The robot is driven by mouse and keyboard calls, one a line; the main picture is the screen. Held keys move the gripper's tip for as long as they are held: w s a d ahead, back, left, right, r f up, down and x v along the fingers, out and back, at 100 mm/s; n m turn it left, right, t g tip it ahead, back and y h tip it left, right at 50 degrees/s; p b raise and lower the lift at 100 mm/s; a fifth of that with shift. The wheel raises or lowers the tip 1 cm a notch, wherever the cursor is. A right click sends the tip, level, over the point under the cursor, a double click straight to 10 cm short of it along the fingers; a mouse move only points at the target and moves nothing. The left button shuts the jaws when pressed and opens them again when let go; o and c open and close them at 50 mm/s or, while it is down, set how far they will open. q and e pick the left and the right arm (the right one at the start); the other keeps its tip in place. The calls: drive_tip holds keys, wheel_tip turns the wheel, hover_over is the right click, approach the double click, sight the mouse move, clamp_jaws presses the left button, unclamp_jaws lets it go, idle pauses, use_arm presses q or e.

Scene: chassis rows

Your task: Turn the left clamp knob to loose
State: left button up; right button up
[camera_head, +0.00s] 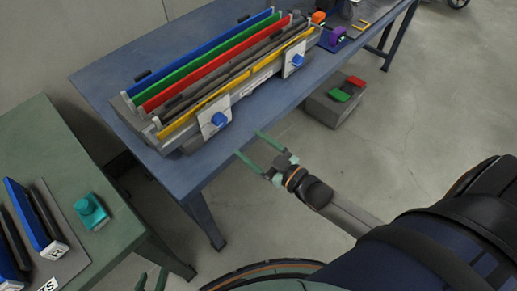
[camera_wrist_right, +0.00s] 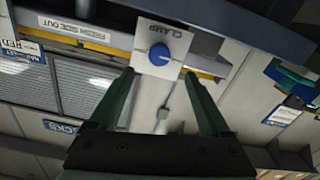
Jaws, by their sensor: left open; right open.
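The left clamp is a white plate (camera_head: 212,113) with a round blue knob (camera_head: 219,119) on the near side of the chassis rack. In the right wrist view, a blue knob (camera_wrist_right: 159,54) on a plate marked CLAMP shows just beyond my fingertips. The right clamp knob (camera_head: 297,60) sits further along the rack. My right gripper (camera_head: 247,142) is open and empty, in front of the left clamp and apart from it; its green fingers show in the wrist view (camera_wrist_right: 156,75). My left gripper (camera_head: 153,273) is open at the bottom edge, mostly cut off.
The rack (camera_head: 172,144) holds blue, green, red and yellow strips on a blue table (camera_head: 110,68). A green table (camera_head: 60,150) at the left bears blue-edged pieces and a teal block (camera_head: 91,211). A grey box (camera_head: 330,107) with red and green pieces stands on the floor.

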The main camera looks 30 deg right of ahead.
drive_tip(key=shift+v, duration=1.1)
